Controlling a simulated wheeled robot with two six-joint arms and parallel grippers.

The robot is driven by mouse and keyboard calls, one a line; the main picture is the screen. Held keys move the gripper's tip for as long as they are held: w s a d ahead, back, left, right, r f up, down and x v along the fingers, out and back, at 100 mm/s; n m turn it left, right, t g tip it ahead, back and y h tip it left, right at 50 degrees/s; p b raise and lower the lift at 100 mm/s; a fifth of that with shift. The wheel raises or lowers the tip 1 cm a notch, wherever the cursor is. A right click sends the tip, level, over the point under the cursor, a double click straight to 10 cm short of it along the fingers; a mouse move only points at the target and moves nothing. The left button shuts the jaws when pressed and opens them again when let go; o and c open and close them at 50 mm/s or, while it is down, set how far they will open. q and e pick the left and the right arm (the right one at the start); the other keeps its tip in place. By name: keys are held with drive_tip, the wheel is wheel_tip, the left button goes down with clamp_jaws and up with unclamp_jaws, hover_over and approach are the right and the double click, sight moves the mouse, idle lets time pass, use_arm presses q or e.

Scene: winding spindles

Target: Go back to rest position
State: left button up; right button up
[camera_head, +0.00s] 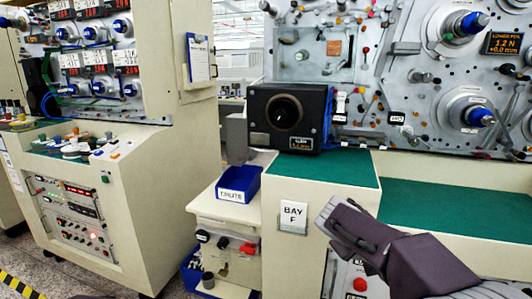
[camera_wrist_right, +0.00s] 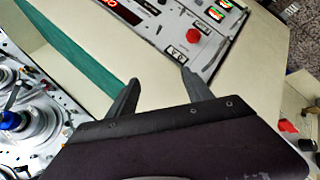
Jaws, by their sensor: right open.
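My right gripper (camera_head: 336,212) comes in from the lower right in the head view, in front of the bay F cabinet. In the right wrist view its two dark fingers (camera_wrist_right: 160,77) stand apart, open, with nothing between them. Winding spindles with blue tips (camera_head: 480,116) (camera_head: 470,23) are on the upright panel at the right, well apart from the gripper. One blue-tipped spindle also shows at the left of the right wrist view (camera_wrist_right: 12,120). My left gripper is not in view.
A red button (camera_wrist_right: 193,36) is on the panel beyond my fingers. Another machine (camera_head: 170,190) stands at left, with floor between.

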drive_tip(key=s+a+f+m+g+y, duration=0.2)
drive_tip(key=s+a+f+g+y, duration=0.15)
drive_tip(key=s+f, duration=0.75)
drive_tip(key=s+a+f+m+g+y, duration=0.2)
drive_tip(key=s+a+f+m+y, duration=0.15)
drive_tip(key=s+f, duration=0.75)
wheel_tip(320, 180, up, 23)
drive_tip(key=p, duration=2.2)
drive_tip(key=shift+w+a+n, duration=0.35)
drive_tip(key=shift+w+n, duration=0.1)
drive_tip(key=shift+t, duration=0.25)
